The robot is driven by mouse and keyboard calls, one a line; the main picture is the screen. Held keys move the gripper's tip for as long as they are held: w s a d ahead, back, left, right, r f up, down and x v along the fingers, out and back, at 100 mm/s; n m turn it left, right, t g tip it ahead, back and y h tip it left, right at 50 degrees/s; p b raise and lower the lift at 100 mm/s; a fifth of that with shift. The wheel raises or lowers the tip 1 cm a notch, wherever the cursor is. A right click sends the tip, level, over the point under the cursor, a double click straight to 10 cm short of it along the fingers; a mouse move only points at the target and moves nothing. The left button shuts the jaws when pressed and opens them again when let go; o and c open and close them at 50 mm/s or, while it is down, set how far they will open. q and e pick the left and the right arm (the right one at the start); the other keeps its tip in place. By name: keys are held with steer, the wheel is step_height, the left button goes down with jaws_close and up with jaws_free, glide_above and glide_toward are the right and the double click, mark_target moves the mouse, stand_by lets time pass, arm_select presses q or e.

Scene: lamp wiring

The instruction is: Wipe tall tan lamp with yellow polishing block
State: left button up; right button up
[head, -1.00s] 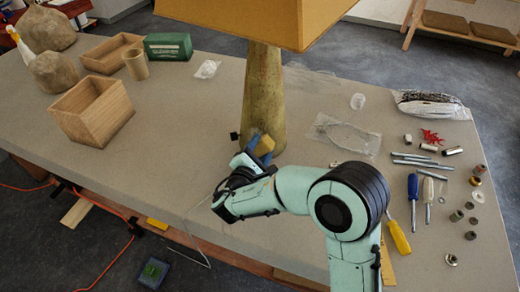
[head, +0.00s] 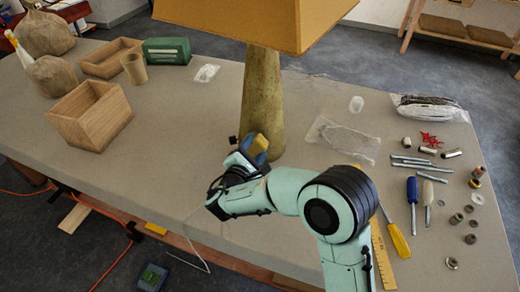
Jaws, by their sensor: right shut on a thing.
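The tall tan lamp (head: 263,98) stands upright on the table, with a tapered tan body and a wide yellow-brown shade (head: 250,22) cut off by the top of the head view. My right gripper (head: 250,146) is at the front of the lamp's lower body, shut on the yellow polishing block (head: 259,145). The block is partly hidden by the fingers. It appears against or very near the lamp's lower left front; I cannot tell whether it touches. My left gripper is not in view.
Wooden boxes (head: 90,110), a cup (head: 134,68) and a green box (head: 167,50) stand at the left. Plastic bags (head: 345,140), screwdrivers (head: 394,234), metal rods and small fittings lie at the right.

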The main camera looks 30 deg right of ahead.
steer(key=shift+w+a, duration=0.8)
steer(key=shift+w, duration=0.2)
steer(key=shift+w+a, duration=0.8)
steer(key=shift+w, duration=0.2)
steer(key=shift+d, duration=0.1)
steer(key=shift+s+d+b, duration=0.65)
steer(key=shift+s, duration=0.15)
steer(key=shift+s+d+b, duration=0.95)
steer(key=shift+s+d, duration=0.7)
steer(key=shift+s, duration=0.2)
steer(key=shift+s+f+b, duration=0.1)
steer(key=shift+f+b, duration=0.4)
steer(key=shift+w+a+r, duration=0.1)
steer(key=shift+w+a, duration=2.35)
steer(key=shift+w, duration=0.25)
steer(key=shift+s+d+b, duration=0.5)
steer(key=shift+s+d, duration=1)
steer(key=shift+s+d+b, duration=0.4)
steer(key=shift+s+d, duration=0.5)
steer(key=shift+s, duration=0.3)
